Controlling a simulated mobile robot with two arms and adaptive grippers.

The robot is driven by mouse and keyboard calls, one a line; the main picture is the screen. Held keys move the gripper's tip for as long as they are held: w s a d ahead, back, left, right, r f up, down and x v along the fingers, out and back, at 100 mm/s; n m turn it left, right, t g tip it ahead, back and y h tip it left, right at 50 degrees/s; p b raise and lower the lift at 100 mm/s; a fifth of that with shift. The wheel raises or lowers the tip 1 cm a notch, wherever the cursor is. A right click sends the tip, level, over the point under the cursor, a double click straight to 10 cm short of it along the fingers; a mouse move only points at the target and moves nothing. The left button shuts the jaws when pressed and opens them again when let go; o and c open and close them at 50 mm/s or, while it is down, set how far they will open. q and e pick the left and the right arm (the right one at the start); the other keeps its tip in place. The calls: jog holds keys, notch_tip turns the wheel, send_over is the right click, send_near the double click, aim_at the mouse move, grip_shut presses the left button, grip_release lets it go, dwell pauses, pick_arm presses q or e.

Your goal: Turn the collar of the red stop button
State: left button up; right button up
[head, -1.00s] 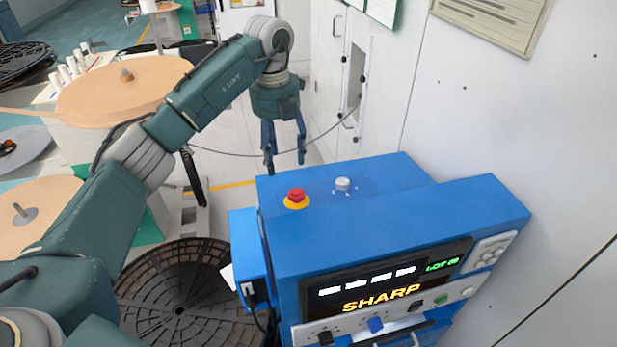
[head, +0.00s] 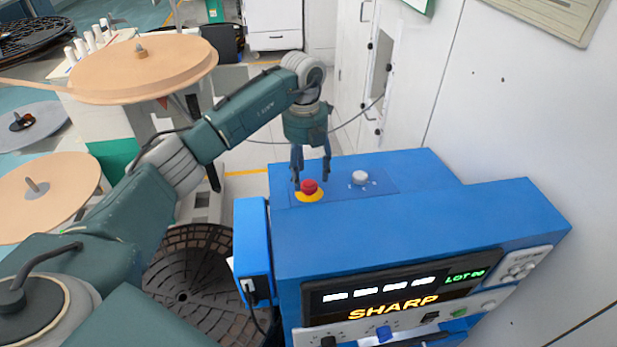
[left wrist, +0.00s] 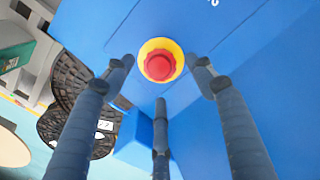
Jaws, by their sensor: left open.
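The red stop button (head: 309,186) with its yellow collar (head: 312,197) sits on top of the blue machine (head: 370,225), near its left back edge. In the left wrist view the red button (left wrist: 159,66) and yellow collar (left wrist: 160,44) lie ahead between the spread fingers. My left gripper (head: 311,180) is open and empty, pointing down just behind the button in the head view. In the left wrist view its fingers (left wrist: 160,75) appear apart from the collar. My right gripper is not in view.
A grey knob (head: 360,177) stands on the machine top right of the button. A white wall (head: 520,120) rises on the right. Wooden reels (head: 140,68) and a dark slotted reel (head: 190,285) lie to the left.

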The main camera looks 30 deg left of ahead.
aim_at(309, 182)
pick_arm(q)
jog(key=shift+w+f+p, duration=0.1)
jog(key=shift+f+p, duration=0.2)
jog(key=shift+f, duration=1.45)
jog(key=c, duration=1.2)
jog(key=shift+o, duration=0.2)
